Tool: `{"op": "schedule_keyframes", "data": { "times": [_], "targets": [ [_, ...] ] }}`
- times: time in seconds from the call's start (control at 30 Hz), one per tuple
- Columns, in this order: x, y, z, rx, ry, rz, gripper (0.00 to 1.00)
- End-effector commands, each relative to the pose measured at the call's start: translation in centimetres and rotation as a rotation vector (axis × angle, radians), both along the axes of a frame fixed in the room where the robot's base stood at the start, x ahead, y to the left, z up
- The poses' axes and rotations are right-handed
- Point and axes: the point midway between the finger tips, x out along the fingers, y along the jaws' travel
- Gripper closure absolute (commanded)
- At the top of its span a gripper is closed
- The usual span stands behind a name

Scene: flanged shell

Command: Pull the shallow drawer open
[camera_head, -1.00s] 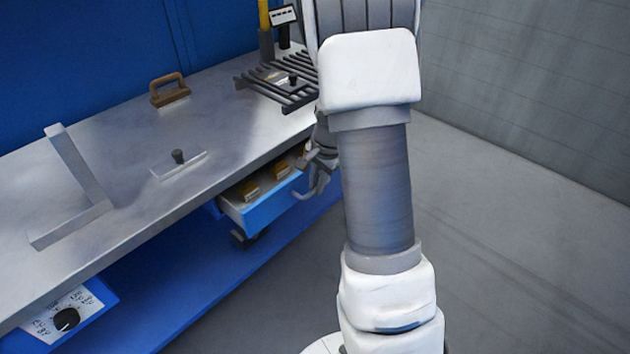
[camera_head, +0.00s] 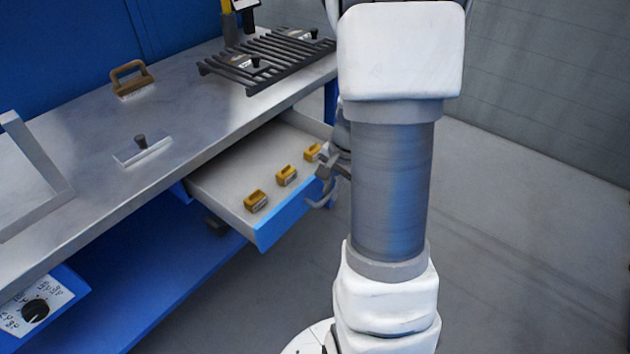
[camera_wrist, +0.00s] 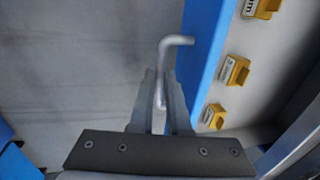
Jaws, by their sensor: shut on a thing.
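The shallow drawer (camera_head: 225,183) stands well out from under the bench top in the head view, with a blue front (camera_head: 285,215) and a pale inside. Several yellow blocks lie in it, such as one block (camera_head: 256,200). In the wrist view the blue front (camera_wrist: 208,60) runs beside a grey bar handle (camera_wrist: 163,62). My gripper (camera_wrist: 162,98) is shut on the handle, with one finger on each side of it. In the head view my gripper (camera_head: 328,172) is at the drawer's front, partly hidden by my arm.
On the bench top (camera_head: 85,175) are a brown-handled brush (camera_head: 131,80), a small plate with a black knob (camera_head: 141,150), a dark rack (camera_head: 268,62) and a grey angled bracket (camera_head: 38,160). A dial panel (camera_head: 35,308) is at lower left. The floor at right is clear.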

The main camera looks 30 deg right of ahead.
Motion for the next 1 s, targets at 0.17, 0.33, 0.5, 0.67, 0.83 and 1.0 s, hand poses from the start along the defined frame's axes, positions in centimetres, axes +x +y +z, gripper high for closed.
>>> {"op": "schedule_keyframes", "data": {
  "times": [0.17,0.33,0.5,0.67,0.83,1.0],
  "targets": [
    [-2.0,-0.7,0.0,0.000,-0.001,-0.002,1.00],
    [-2.8,-1.1,0.0,-0.001,-0.001,0.000,1.00],
    [-3.0,-1.1,0.0,0.000,0.000,0.000,1.00],
    [-3.0,-1.1,0.1,0.000,0.000,0.000,1.00],
    [-3.0,-1.1,0.0,0.000,0.000,0.000,0.73],
    [-3.0,-1.1,0.0,0.000,0.000,0.000,0.73]
  ]
}}
